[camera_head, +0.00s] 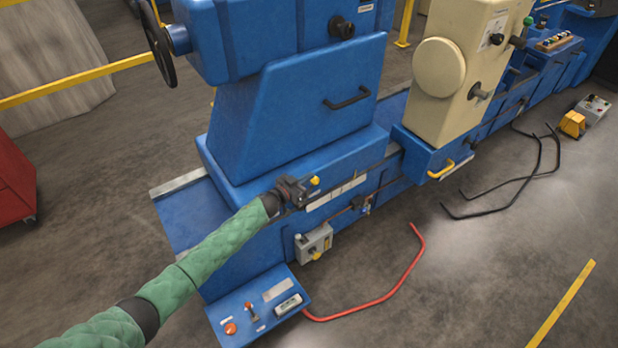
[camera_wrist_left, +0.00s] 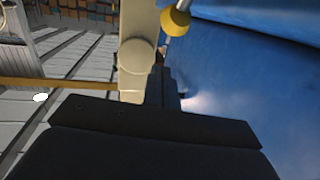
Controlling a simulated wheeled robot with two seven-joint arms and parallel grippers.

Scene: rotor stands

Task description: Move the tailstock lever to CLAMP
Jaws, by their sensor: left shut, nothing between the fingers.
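The blue tailstock (camera_head: 290,125) stands on the blue machine bed on the left. A lever with a yellow ball knob (camera_head: 315,181) sits low on its front side; the knob also shows at the top of the left wrist view (camera_wrist_left: 176,22). My left gripper (camera_head: 299,190) is shut and empty, close beside the knob; it also shows in the left wrist view (camera_wrist_left: 163,80), with its tips just below the knob. I cannot tell whether they touch the lever. The gripper hides part of the lever's shaft, and I cannot read a CLAMP mark.
A cream headstock (camera_head: 445,75) stands further right on the bed. A red hose (camera_head: 385,296) and black cables (camera_head: 500,205) lie on the floor.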

